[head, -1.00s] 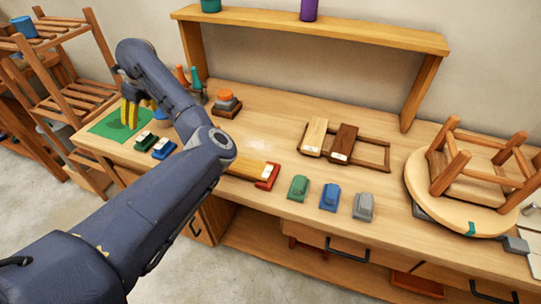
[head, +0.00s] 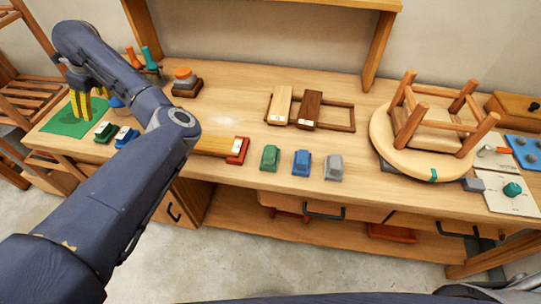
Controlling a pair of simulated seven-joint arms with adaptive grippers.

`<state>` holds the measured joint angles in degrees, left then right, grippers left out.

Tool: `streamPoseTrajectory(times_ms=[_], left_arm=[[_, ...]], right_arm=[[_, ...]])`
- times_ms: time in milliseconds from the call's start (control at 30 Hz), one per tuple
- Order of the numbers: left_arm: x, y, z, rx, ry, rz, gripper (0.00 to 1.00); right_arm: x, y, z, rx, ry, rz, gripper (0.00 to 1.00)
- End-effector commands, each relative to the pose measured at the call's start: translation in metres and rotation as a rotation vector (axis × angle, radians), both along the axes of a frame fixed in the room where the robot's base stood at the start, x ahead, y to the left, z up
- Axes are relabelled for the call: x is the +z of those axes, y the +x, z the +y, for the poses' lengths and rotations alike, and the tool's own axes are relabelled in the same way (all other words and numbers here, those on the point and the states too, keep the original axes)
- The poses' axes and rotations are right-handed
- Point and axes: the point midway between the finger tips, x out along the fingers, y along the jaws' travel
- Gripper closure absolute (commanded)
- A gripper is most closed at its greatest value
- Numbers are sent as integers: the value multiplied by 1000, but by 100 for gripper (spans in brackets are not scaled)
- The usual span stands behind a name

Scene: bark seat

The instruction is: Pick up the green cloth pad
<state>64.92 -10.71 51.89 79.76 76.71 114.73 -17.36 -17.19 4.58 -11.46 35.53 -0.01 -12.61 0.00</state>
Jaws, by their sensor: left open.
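A flat green sheet (head: 62,123) lies at the bench's left end. A green block (head: 270,158) stands near the bench's front edge, left of a blue block (head: 301,163) and a grey block (head: 333,167). I cannot tell for sure which green thing is the cloth pad. My left gripper (head: 82,112) has yellow fingers and is open over the green sheet, far from the green block. Whether its fingertips touch the sheet is unclear. My right gripper is out of view.
Small green (head: 104,132) and blue (head: 126,137) brush-like items sit right of the sheet, partly near my arm. A red-ended wooden piece (head: 238,150) lies left of the green block. An upturned stool (head: 423,148) fills the right; a wooden frame (head: 340,118) lies behind the blocks.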

Motion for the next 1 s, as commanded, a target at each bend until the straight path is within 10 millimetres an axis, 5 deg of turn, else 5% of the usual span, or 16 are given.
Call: streamPoseTrajectory(times_ms=[300,700,1000], left_arm=[[0,0,0,0,0,0,26],[0,0,0,0,0,0,26],[-8,-11,11,10,23,37,26]], right_arm=[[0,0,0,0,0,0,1],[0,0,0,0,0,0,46],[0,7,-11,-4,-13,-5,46]])
